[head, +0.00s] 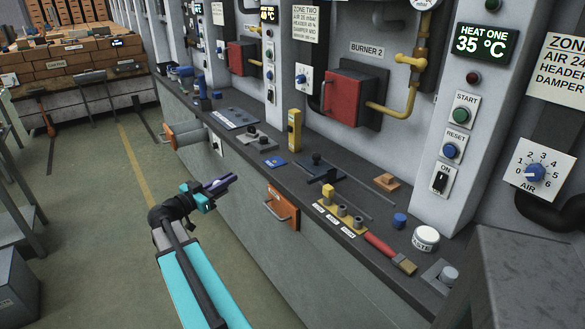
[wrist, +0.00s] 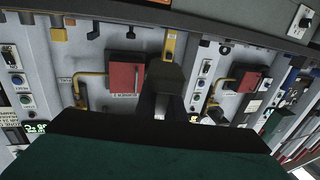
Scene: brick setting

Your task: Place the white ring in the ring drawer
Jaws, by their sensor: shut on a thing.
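My gripper (head: 222,184) is in front of the bench, over the floor side, left of a closed-looking drawer with an orange handle (head: 280,206). Its dark fingers also show in the wrist view (wrist: 166,85). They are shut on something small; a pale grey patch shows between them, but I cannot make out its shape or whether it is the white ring. Another orange handle (head: 169,136) is at a grey drawer farther along the bench front and seems to stand out from it. The handle labels are too small to read. I see no white ring for certain elsewhere.
The dark bench top (head: 305,170) carries a yellow post (head: 295,130), a rack of short pegs (head: 342,215), a red-handled brush (head: 390,252) and a white round tin (head: 425,238). Red burner boxes (head: 350,97) hang behind. The floor at left is mostly clear.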

